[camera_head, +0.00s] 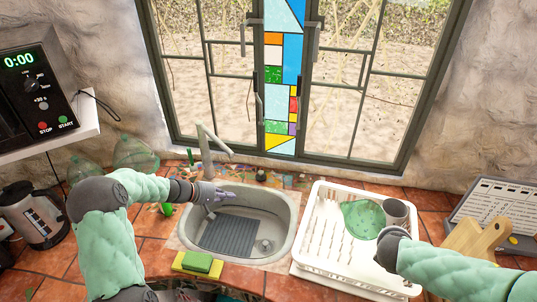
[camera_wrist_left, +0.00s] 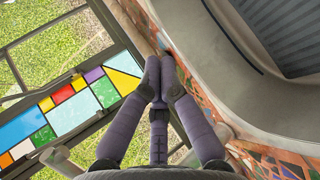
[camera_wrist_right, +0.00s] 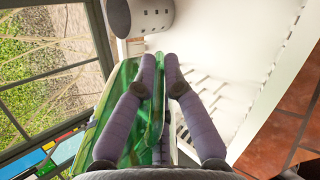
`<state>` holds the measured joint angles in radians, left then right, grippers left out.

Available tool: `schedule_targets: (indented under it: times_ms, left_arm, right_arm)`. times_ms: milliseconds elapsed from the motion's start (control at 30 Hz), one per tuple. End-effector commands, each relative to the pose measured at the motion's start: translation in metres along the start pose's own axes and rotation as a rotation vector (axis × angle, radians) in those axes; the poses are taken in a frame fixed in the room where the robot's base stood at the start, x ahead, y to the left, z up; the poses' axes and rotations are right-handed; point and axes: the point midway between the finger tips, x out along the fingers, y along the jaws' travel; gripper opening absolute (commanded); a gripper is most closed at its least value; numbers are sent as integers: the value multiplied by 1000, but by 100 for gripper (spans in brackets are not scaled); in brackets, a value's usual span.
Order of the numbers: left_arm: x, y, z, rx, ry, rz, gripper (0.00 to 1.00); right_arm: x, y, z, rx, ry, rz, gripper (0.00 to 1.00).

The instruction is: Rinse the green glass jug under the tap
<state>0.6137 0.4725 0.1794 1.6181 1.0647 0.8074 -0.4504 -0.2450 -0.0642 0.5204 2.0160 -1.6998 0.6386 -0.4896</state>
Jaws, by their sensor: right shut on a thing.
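The green glass jug (camera_head: 362,217) is over the white dish rack in the head view. In the right wrist view green glass (camera_wrist_right: 135,130) lies between and behind the fingers of my right gripper (camera_wrist_right: 160,68), which is shut on it. In the head view my own right wrist hides those fingers. My left gripper (camera_head: 228,195) is over the sink (camera_head: 283,225), below the tap (camera_head: 207,150). Its fingers meet with nothing between them in the left wrist view (camera_wrist_left: 160,75).
The dish rack (camera_head: 322,240) holds a grey perforated cup (camera_head: 397,212). A yellow and green sponge (camera_head: 198,264) lies at the sink's front left. Wooden boards (camera_head: 475,240) stand at right. A kettle (camera_head: 35,215) and clear green glassware (camera_head: 135,152) are at left. The sink bowl has free room.

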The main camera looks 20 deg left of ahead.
Motion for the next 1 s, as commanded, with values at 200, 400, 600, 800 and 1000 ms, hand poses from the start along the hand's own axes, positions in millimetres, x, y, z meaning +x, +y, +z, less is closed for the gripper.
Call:
schedule_targets:
  times_ms: [200,400,600,800,1000]
  left_arm:
    - [-11,16,-13,-288,72,159,0]
    - [-26,27,-30,-540,133,305,0]
    - [-45,30,-51,-782,190,453,0]
    - [-68,26,-72,-1012,244,604,0]
    - [-92,14,-92,-1231,296,759,0]
  right_arm:
    - [3,-2,-2,1,-1,2,0]
    - [6,-4,-4,1,-1,2,0]
    - [8,-6,-6,1,-1,2,0]
    - [11,-7,-8,1,-1,2,0]
    - [14,-9,-9,1,-1,2,0]
